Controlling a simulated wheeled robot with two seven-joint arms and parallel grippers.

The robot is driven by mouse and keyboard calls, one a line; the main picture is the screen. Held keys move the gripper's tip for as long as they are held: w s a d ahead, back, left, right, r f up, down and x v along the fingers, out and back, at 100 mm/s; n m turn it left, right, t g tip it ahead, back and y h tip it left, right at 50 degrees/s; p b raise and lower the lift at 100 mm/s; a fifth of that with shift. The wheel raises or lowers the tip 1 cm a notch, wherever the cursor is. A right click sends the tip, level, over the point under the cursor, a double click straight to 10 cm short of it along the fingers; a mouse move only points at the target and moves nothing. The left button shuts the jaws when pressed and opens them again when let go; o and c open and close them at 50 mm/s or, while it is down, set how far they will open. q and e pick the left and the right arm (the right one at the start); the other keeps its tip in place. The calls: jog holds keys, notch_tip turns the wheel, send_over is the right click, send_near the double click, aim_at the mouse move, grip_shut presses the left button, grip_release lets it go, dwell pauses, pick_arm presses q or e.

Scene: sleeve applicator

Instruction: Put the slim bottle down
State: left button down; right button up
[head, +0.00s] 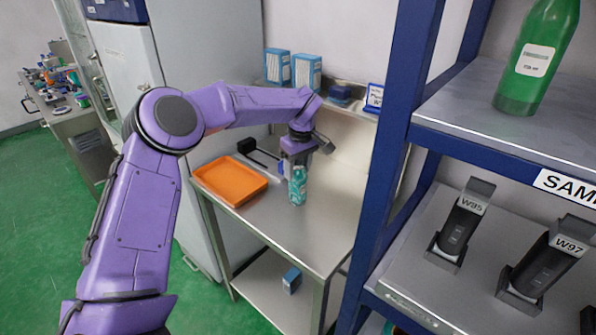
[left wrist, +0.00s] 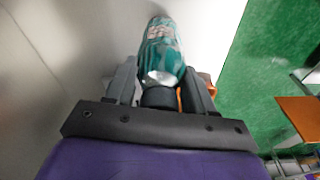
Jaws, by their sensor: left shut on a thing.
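The slim bottle (head: 298,187) is teal with a patterned label and stands about upright at the steel bench (head: 327,222), right of the orange tray. I cannot tell whether its base touches the bench top. My left gripper (head: 297,165) is above it, pointing down, shut on its upper part. In the left wrist view the bottle (left wrist: 162,50) lies between the two fingers (left wrist: 160,92), its dark neck end toward the palm. My right gripper is in neither view.
An orange tray (head: 229,181) lies on the bench's left side, with a dark-headed tool (head: 247,146) behind it. Blue-and-white boxes (head: 307,73) stand on a ledge behind. A blue-framed rack (head: 398,150) with a green bottle (head: 535,60) rises at right. Bare bench lies right of the slim bottle.

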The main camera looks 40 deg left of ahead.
pick_arm(q)
jog(key=shift+s+d+f, duration=0.1)
jog(key=shift+s+f, duration=0.05)
jog(key=shift+f, duration=1.2)
jog(key=shift+c, duration=2)
grip_release()
